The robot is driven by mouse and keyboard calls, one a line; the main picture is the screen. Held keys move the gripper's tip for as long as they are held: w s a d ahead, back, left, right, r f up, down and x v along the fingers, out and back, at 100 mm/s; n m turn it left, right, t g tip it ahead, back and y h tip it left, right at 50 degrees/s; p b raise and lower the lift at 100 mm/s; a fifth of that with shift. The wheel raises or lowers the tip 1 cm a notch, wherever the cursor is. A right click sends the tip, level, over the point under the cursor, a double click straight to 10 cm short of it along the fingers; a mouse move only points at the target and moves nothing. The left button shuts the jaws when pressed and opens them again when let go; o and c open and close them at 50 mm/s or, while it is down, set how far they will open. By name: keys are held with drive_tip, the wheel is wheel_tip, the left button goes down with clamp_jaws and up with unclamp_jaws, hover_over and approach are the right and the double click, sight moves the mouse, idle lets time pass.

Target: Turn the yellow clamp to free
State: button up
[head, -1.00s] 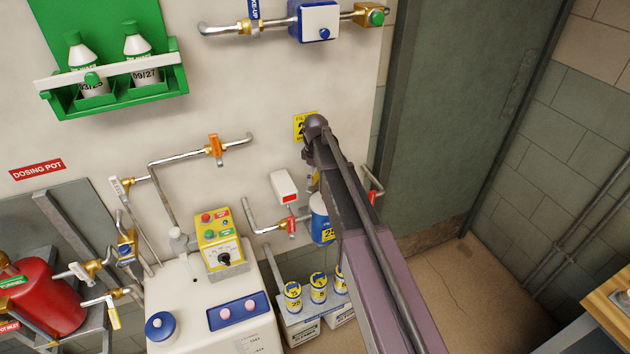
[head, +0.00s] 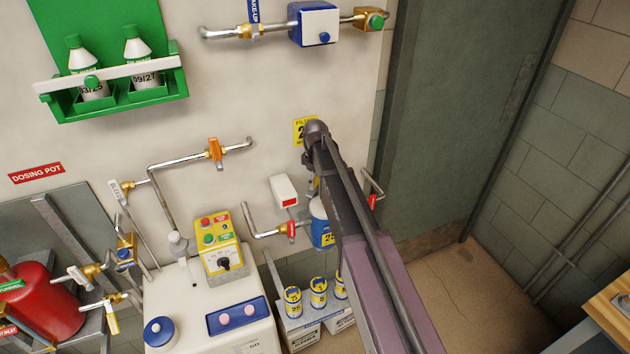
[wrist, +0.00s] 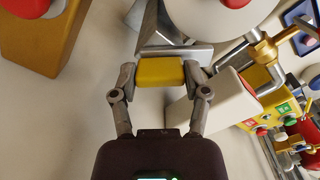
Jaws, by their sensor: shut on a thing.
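The yellow clamp (wrist: 160,73) is a small block in the wrist view, right between my gripper's fingertips. My gripper (wrist: 160,80) is shut on it, with one finger at each end of the block. A grey metal bracket or lever lies just behind the clamp. In the head view my arm hides the clamp and most of the gripper; only a sliver of yellow shows beside the arm. A yellow filter sign (head: 302,130) is on the wall by the arm's elbow.
A white box with a red mark (head: 284,190) and a pipe with a red-handled valve (head: 291,229) are left of my arm. A blue and yellow canister (head: 321,222) is close by. Several small tins stand below. Floor at right is clear.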

drive_tip(key=shift+m, duration=0.3)
drive_tip(key=m, duration=0.4)
drive_tip(key=shift+s+m, duration=0.1)
drive_tip(key=shift+m, duration=1.9)
drive_tip(key=o, duration=1.2)
drive_tip(key=shift+c, duration=0.2)
drive_tip(key=shift+n, duration=0.3)
